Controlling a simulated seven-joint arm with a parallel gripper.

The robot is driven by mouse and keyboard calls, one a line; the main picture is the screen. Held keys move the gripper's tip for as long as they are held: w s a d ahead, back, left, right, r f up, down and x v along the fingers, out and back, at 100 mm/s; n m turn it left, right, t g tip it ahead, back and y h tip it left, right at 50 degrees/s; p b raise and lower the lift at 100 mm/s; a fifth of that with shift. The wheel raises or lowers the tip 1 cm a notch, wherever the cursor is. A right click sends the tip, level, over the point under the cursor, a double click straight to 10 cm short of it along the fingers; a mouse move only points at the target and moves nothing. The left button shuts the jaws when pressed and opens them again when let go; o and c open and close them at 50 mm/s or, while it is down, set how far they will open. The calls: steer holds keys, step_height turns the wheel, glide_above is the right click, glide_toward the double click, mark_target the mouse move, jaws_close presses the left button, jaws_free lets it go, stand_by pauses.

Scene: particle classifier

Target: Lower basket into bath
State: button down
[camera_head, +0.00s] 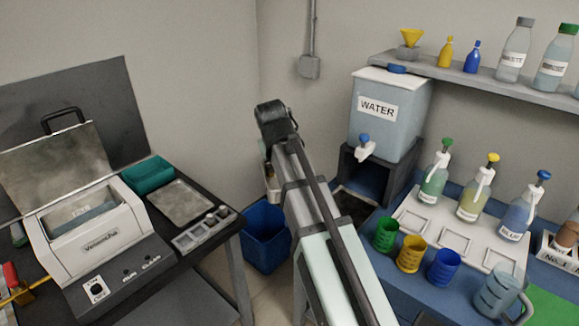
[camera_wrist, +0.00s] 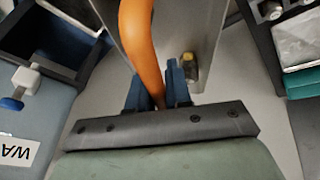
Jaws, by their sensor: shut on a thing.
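The bath (camera_head: 118,236) is a white bench unit at the left in the head view. Its lid (camera_head: 48,162) is raised and liquid shows in its opening. In the wrist view my gripper (camera_wrist: 157,84) has its blue fingers closed on an orange curved handle (camera_wrist: 136,35). A large grey metal surface (camera_wrist: 205,30) lies beyond it; I cannot tell whether it is part of the basket. In the head view my arm hides most of the gripper. A small pale metallic piece (camera_head: 271,186) shows beside the arm, apart from the bath and to its right.
A green tray (camera_head: 148,175), a flat metal tray (camera_head: 180,202) and a small compartment tray (camera_head: 200,236) lie right of the bath. A blue bin (camera_head: 266,240) stands between the tables. The right table holds a water tank (camera_head: 410,125), bottles and coloured cups.

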steer(key=w+a+r+n+g+y, duration=0.1)
steer(key=a+r+n+y, duration=0.15)
steer(key=a+n, duration=0.75)
steer(key=w+a+r+n+y, duration=0.1)
steer(key=a+n+y, duration=0.15)
steer(key=a, duration=1.45)
steer(key=s+a+r+n+g, duration=0.15)
steer(key=s+a+n, duration=0.25)
steer(key=a, duration=0.6)
steer(key=s+a+r+n+g+y, duration=0.1)
steer(key=s+a+n+g, duration=0.3)
steer(key=a, duration=0.6)
steer(key=s+a+r+n, duration=0.1)
steer(key=s+a+n, duration=0.3)
steer(key=a, duration=0.5)
steer(key=shift+n, duration=0.45)
steer(key=shift+w+a+f, duration=0.1)
steer(key=shift+w+f, duration=0.1)
steer(key=shift+f, duration=2.35)
steer(key=shift+w+a+f, duration=0.1)
steer(key=shift+w+f, duration=0.05)
steer(key=shift+f, duration=2.45)
steer(key=shift+w+f, duration=0.2)
steer(key=shift+f, duration=2.35)
steer(key=shift+f, duration=0.6)
steer(key=c, duration=1)
jaws_free()
steer(key=shift+o, duration=0.2)
